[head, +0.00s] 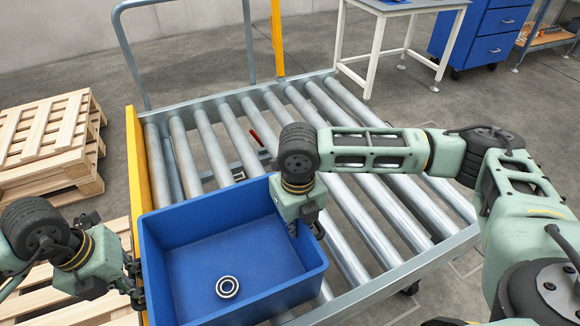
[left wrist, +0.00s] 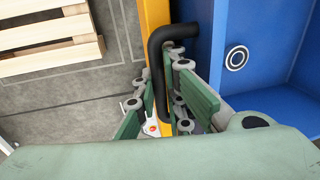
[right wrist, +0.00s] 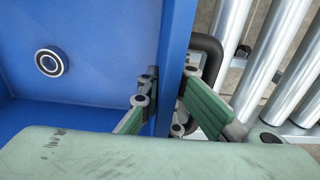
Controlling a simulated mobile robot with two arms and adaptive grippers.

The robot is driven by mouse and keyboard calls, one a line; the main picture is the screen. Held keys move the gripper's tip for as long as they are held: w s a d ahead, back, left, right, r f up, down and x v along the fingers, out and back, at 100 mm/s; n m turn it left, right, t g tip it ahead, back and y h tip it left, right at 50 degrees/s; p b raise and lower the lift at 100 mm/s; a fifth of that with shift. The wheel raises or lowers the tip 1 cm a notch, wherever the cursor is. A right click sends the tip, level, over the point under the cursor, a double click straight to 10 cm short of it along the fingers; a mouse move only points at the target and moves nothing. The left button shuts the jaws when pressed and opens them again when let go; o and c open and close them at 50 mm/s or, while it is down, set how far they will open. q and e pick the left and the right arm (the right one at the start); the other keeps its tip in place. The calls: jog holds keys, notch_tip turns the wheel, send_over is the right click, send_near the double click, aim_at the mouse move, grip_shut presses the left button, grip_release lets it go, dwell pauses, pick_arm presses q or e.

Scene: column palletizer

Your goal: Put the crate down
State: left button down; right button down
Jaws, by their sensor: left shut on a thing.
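The blue crate (head: 236,252) is upright at the near left of the roller conveyor, beside the yellow rail; I cannot tell whether it rests on the rollers. A bearing ring (head: 227,287) lies on its floor and shows in both wrist views. My left gripper (head: 137,283) is shut on the black handle (left wrist: 164,70) on the crate's left side. My right gripper (head: 306,228) is at the right wall. In the right wrist view its fingers stand apart on either side of that wall, near the other black handle (right wrist: 213,52).
The roller conveyor (head: 343,192) has bare rollers right of and behind the crate. The yellow rail (head: 138,165) runs along its left end. Wooden pallets (head: 45,140) lie on the left. A white table (head: 385,45) and blue drawers (head: 490,40) stand at the back.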

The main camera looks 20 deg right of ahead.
pick_arm(q)
jog(key=shift+f+b, duration=0.45)
jog(key=shift+f, duration=0.1)
pick_arm(e)
jog(key=shift+f, duration=0.6)
pick_arm(q)
jog(key=c, duration=2.2)
grip_release()
pick_arm(e)
jog(key=c, duration=2.4)
grip_release()
jog(key=shift+r, duration=0.1)
pick_arm(q)
jog(key=o, duration=0.4)
jog(key=shift+c, duration=0.2)
pick_arm(e)
jog(key=o, duration=0.4)
pick_arm(q)
jog(key=shift+r, duration=0.1)
pick_arm(e)
jog(key=shift+r, duration=0.15)
notch_tip(320, 180, up, 12)
jog(key=shift+f, duration=0.15)
pick_arm(q)
notch_tip(320, 180, up, 12)
jog(key=a, duration=0.2)
jog(key=shift+f, duration=0.2)
